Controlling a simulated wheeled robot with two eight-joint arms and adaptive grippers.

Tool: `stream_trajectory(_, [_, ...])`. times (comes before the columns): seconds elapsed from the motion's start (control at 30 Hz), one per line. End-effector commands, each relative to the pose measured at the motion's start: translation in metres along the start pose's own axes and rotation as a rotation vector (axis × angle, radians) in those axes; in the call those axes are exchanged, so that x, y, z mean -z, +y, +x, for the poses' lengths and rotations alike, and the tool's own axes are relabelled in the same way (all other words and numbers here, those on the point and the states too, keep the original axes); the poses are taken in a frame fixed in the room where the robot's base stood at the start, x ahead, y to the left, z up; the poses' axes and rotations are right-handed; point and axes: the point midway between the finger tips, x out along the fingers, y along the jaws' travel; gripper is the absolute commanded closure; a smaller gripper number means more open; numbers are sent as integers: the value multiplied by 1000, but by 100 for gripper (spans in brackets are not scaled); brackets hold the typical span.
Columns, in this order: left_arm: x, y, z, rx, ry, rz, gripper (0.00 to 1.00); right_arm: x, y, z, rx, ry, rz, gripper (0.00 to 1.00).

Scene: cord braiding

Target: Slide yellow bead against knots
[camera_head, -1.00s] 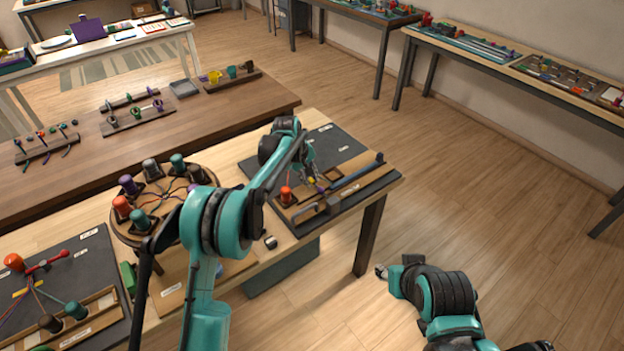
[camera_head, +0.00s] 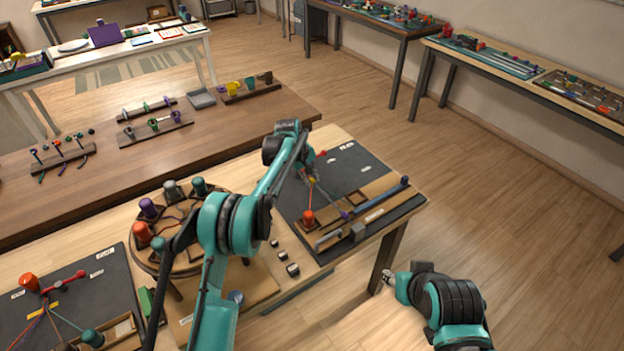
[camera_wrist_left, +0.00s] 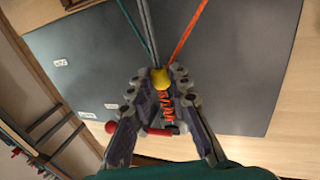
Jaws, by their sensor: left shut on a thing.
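The yellow bead (camera_wrist_left: 161,79) sits between the fingertips of my left gripper (camera_wrist_left: 160,76) in the left wrist view, with the gripper shut on it. Teal, grey and orange cords (camera_wrist_left: 189,38) run from the bead towards the top of that picture. The orange knotted stretch (camera_wrist_left: 167,106) lies on the other side of the bead, between the fingers, close to it. A red-ended bar (camera_wrist_left: 111,127) lies beyond the knots, partly hidden by the fingers. In the head view my left gripper (camera_head: 311,181) is over the dark mat (camera_head: 345,166). My right gripper (camera_head: 388,278) is small, off the table's front.
An orange bobbin (camera_head: 308,218) stands on the mat near a wooden tray and a blue rod (camera_head: 382,199). A round stand (camera_head: 158,262) with several bobbins is left of my left arm. Open floor (camera_head: 490,200) lies to the right.

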Motion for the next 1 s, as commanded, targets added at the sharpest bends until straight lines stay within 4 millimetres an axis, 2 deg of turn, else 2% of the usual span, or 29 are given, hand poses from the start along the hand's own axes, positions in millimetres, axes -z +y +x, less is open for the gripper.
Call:
stream_trajectory(0.07, [0,0,0,0,1,0,100,0,0,0,0,0,0,60])
stream_trajectory(0.1, [0,0,0,1,1,0,74,0,0,0,0,0,0,60])
stream_trajectory(0.17, [0,0,0,1,1,0,60,0,0,0,0,0,0,60])
stream_trajectory(0.43, [0,0,0,0,1,0,60,0,0,0,0,0,0,60])
stream_trajectory(0.57, [0,0,-8,0,1,-1,60,0,0,0,0,0,0,60])
stream_trajectory(0.67, [0,0,-23,0,1,-1,60,0,0,0,0,0,0,60])
stream_trajectory(1.0, [0,-1,-95,0,1,-1,60,0,0,0,0,0,0,60])
